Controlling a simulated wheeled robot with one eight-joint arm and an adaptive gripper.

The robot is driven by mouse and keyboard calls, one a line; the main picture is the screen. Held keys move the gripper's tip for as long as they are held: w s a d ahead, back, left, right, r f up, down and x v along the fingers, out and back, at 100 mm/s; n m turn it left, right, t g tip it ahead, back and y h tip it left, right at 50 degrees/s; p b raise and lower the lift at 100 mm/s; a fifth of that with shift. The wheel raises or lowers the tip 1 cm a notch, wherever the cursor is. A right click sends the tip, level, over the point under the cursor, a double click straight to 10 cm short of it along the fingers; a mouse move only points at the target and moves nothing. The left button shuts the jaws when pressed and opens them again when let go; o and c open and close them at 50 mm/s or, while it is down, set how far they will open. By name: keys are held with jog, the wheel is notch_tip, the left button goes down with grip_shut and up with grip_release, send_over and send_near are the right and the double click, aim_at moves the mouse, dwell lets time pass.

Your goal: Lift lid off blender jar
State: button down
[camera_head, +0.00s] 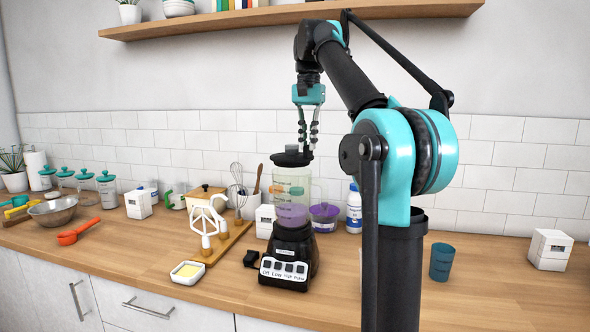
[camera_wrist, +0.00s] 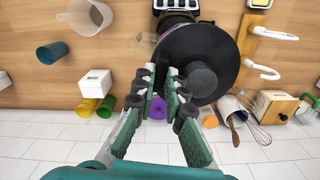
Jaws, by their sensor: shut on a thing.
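The blender jar (camera_head: 292,190) is clear, with measuring marks and colored contents. It stands on a black blender base (camera_head: 290,254) with a white button panel. The round black lid (camera_head: 288,159) is at the jar's top; I cannot tell whether there is a small gap beneath it. My gripper (camera_head: 308,143) points down at the lid from above and is shut on its raised part. In the wrist view, the lid (camera_wrist: 207,50) fills the upper middle beside my fingers (camera_wrist: 163,85) and hides most of the jar. The exact finger contact is unclear.
A purple container (camera_head: 324,217) and white bottle (camera_head: 354,209) stand close behind right. A teal cup (camera_head: 441,262) is farther right. A shelf (camera_head: 250,20) hangs above.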

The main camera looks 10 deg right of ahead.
jog(key=shift+r, duration=2.45)
